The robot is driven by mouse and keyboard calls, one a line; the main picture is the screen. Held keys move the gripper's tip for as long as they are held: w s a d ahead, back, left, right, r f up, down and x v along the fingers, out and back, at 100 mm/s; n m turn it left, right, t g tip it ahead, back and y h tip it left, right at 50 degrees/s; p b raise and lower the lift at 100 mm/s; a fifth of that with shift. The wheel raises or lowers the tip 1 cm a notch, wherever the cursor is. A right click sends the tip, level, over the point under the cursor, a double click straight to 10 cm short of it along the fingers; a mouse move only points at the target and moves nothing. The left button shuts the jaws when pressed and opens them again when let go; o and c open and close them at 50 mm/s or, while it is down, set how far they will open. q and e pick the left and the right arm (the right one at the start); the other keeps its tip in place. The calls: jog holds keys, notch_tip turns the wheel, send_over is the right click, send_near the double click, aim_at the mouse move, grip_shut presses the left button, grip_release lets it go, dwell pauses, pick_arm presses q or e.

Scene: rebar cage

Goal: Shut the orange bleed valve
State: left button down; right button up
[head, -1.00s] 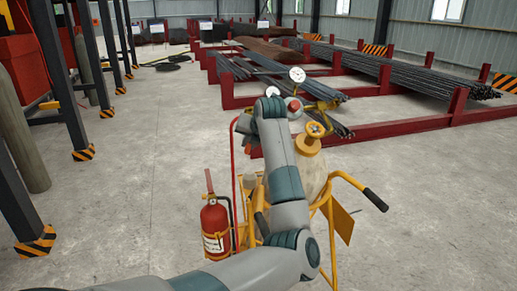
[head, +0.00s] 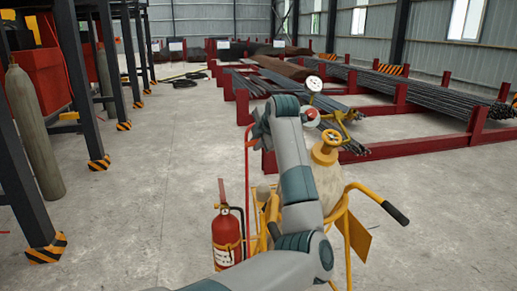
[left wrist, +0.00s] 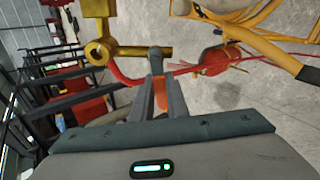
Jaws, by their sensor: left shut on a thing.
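In the left wrist view, a brass fitting (left wrist: 103,50) has a pipe running right to a dark grey joint. The orange handle of the bleed valve (left wrist: 157,86) hangs below that joint. My left gripper (left wrist: 156,92) is shut on this handle, a finger on each side. In the head view my left gripper (head: 261,128) is at the left side of the tank's top fittings, partly behind my own arm. The arm hides the bleed valve there. My right gripper is in neither view.
A pale tank (head: 328,185) with a yellow handwheel (head: 326,148) and a white gauge (head: 314,84) stands in a yellow cart with a black grip (head: 394,212). A red fire extinguisher (head: 227,238) is at its left. Rebar racks (head: 420,145) lie behind. Open floor is at left.

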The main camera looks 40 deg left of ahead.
pick_arm(q)
jog(key=shift+w+a+r+m, duration=0.15)
jog(key=shift+r+m, duration=0.1)
jog(key=shift+m, duration=0.55)
jog(key=shift+r+m, duration=0.1)
jog(key=shift+m, duration=0.2)
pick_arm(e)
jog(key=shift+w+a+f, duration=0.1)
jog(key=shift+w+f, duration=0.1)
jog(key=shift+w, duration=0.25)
pick_arm(q)
jog(key=c, duration=1.7)
grip_release()
